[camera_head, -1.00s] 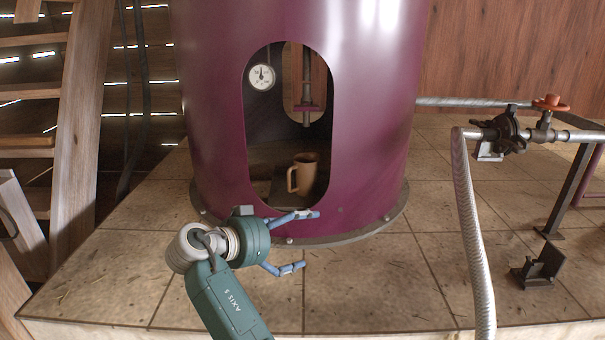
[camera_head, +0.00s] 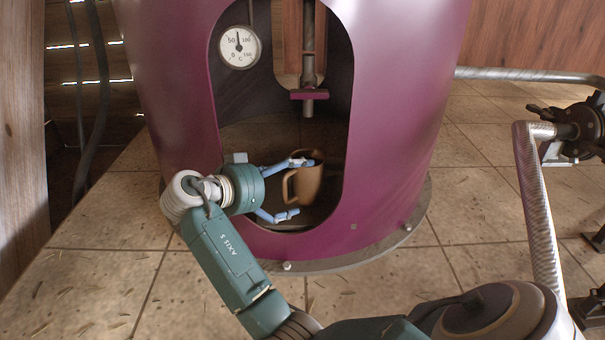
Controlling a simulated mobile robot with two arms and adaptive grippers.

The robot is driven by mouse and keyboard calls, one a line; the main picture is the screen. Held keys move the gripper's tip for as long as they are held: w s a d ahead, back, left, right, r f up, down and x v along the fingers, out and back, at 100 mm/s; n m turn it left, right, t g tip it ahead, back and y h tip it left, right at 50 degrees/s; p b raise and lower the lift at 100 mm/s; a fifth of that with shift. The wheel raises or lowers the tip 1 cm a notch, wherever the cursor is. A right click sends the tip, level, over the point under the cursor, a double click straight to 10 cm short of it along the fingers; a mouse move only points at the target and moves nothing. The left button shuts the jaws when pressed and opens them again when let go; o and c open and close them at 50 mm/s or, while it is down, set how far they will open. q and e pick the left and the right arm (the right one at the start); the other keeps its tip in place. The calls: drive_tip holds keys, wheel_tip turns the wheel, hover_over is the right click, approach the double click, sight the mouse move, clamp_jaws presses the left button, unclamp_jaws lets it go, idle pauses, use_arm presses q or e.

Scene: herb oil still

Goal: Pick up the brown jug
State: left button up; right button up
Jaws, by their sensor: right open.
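The brown jug (camera_head: 309,184) stands upright on the floor of the still, inside the oval opening of the purple shell. Its handle points left, toward my right gripper. My right gripper (camera_head: 298,188) is open, with its blue fingers reaching into the opening from the left. The upper finger shows at the jug's rim and the lower finger near its base, with the handle between them in the picture. I cannot tell whether either finger touches the jug. My left gripper is not in view.
The purple still shell (camera_head: 405,130) surrounds the opening, whose edges are close to my right arm. A dial gauge (camera_head: 239,46) and a vertical pipe (camera_head: 308,75) hang inside above the jug. A ribbed hose (camera_head: 540,210) stands at the right.

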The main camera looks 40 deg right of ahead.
sight(302, 181)
drive_tip(key=shift+s+x, duration=0.2)
drive_tip(key=shift+x, duration=0.75)
drive_tip(key=x, duration=0.5)
drive_tip(key=shift+s+r, duration=0.15)
drive_tip(key=c, duration=1.2)
